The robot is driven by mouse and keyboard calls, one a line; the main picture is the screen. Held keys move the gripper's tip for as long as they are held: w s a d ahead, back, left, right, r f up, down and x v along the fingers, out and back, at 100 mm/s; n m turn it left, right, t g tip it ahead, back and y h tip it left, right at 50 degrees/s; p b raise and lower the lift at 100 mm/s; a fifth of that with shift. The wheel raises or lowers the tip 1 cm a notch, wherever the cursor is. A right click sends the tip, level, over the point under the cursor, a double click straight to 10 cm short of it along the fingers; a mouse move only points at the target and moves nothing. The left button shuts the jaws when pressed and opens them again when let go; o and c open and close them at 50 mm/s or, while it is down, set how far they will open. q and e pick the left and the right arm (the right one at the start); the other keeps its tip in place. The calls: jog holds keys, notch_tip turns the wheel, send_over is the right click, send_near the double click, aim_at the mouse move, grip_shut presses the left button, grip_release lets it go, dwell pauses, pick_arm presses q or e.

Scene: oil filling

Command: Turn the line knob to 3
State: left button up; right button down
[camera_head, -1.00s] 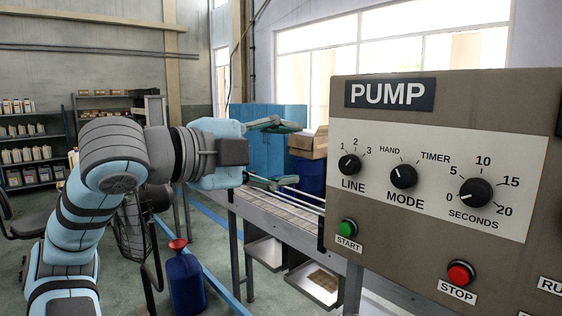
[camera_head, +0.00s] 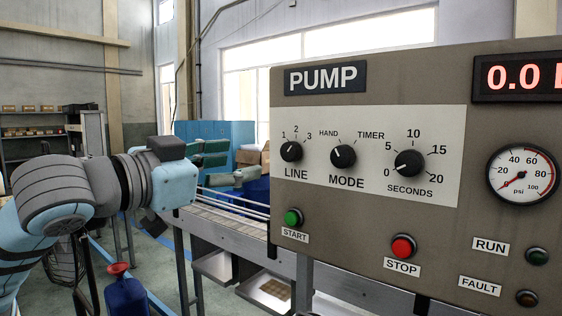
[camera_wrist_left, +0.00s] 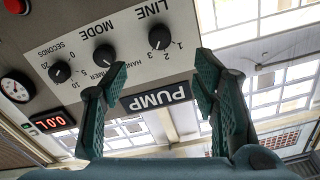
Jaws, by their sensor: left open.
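The black line knob (camera_head: 291,151) is at the left of the pump panel's white plate (camera_head: 240,0). Its white mark seems to point up-left, near 1. It also shows upside down in the left wrist view (camera_wrist_left: 160,38), roughly beyond the gap between the fingers. My left gripper (camera_head: 236,161) is open and empty, left of the panel and apart from the knob. Its two green fingers (camera_wrist_left: 162,68) are spread wide in the wrist view. My right gripper is not in view.
The mode knob (camera_head: 343,157) and seconds knob (camera_head: 409,163) are to the right of the line knob. The green start button (camera_head: 293,218) is below it, and the red stop button (camera_head: 403,247) is lower right. A conveyor (camera_head: 222,222) runs behind my left arm.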

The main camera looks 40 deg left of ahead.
pick_arm(q)
jog(key=p, duration=0.5)
send_near(287, 153)
jog(key=w+r, duration=0.1)
jog(key=w, duration=0.1)
jog(key=w+p, duration=0.1)
jog(key=w, duration=0.1)
jog(key=w+p, duration=0.1)
jog(key=w, duration=0.1)
jog(key=w+p, duration=0.1)
jog(key=w, duration=0.1)
jog(key=shift+w+a+f, duration=0.1)
jog(key=shift+f, duration=0.25)
jog(key=shift+w+f, duration=0.15)
jog(key=shift+w, duration=0.4)
jog(key=shift+s, duration=0.1)
jog(key=c, duration=1.2)
jog(key=shift+o, duration=0.2)
jog(key=shift+m+p, duration=0.7)
jog(key=shift+p, duration=0.35)
jog(key=o, duration=1.2)
jog(key=shift+c, duration=0.2)
